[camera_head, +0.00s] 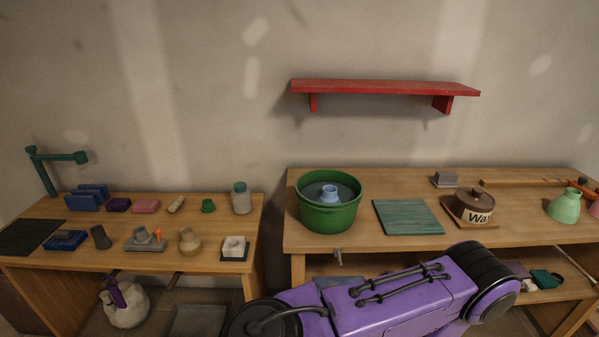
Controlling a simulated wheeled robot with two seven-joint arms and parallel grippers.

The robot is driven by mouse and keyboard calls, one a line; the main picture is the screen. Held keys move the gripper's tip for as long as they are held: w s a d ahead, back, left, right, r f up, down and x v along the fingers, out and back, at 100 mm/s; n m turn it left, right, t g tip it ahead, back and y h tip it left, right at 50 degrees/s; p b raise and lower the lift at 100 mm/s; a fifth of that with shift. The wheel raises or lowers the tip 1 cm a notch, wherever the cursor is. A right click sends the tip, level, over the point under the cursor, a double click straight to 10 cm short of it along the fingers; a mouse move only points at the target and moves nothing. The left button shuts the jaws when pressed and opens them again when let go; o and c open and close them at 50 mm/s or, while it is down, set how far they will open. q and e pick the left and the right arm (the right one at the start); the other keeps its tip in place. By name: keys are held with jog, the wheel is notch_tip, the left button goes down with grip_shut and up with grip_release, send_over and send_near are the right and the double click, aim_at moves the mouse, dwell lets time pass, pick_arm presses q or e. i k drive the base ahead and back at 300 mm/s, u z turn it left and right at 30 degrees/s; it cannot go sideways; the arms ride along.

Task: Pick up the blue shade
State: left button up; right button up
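A blue shade (330,192) with a narrow raised neck sits inside a round green tub (327,220) on the right-hand workbench. Its wide lower part is sunk below the tub's rim, so its bottom edge is hidden. A mint-green shade (565,208) of similar shape stands at the right of the same bench, with part of a pink one beside it at the picture's edge. Neither of my grippers shows in this view. A purple arm link of mine crosses the lower middle, in front of the right bench.
A teal board (407,217) lies right of the tub, then a brown lidded pot (473,207). A red shelf (385,88) hangs above. The left bench (75,271) holds several small items.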

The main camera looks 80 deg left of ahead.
aim_at(328, 196)
jog(key=u, duration=1.4)
